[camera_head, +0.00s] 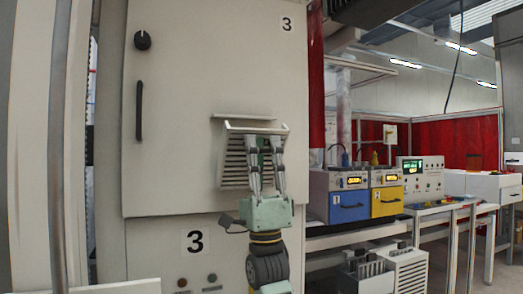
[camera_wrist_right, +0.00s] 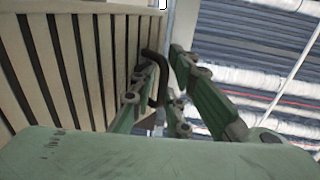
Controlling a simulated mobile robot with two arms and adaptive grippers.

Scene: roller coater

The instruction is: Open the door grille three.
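Door grille three is a pale slatted panel (camera_head: 234,170) on the tall beige cabinet door (camera_head: 185,90) marked 3. Its top edge seems to stand out from the door, below a thin ledge (camera_head: 245,117). My right gripper (camera_head: 265,143) is in front of the grille, with its fingertips near the top edge and its fingers apart. In the right wrist view the slats (camera_wrist_right: 70,65) fill the left side. A dark curved hook-like piece (camera_wrist_right: 157,78) lies between the fingers (camera_wrist_right: 165,58); I cannot tell whether they touch it. My left gripper is not in view.
The door has a black knob (camera_head: 142,40) and a vertical black handle (camera_head: 139,110) at its left. A lower panel (camera_head: 155,250) also bears a 3. To the right, a bench holds blue (camera_head: 347,207) and yellow (camera_head: 387,201) units.

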